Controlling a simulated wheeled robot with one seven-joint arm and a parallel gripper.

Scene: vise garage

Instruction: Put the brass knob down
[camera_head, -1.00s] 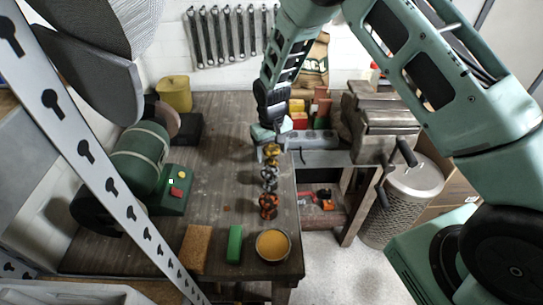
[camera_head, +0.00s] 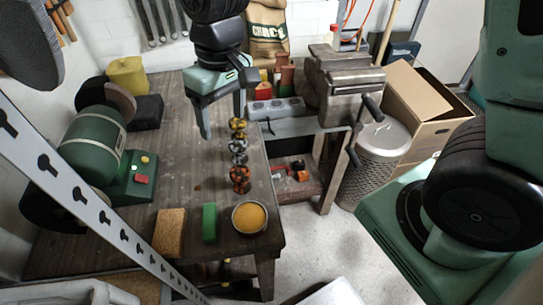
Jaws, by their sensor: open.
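The brass knob (camera_head: 237,124) stands on the wooden workbench (camera_head: 185,165), at the far end of a short row of knobs. A silver knob (camera_head: 238,148) and a copper-coloured knob (camera_head: 239,178) stand nearer to me in the same row. My gripper (camera_head: 223,112) is open, with its fingers pointing down just behind and above the brass knob. One finger hangs to the left of the knob and the other is close behind it. Nothing shows between the fingers, and the knob appears free of them.
A green grinder (camera_head: 95,140) stands at the left. A brown block (camera_head: 169,232), a green block (camera_head: 209,222) and a bowl of yellow stuff (camera_head: 249,217) line the near edge. A vise (camera_head: 345,85) is at the right. Bare bench lies left of the knobs.

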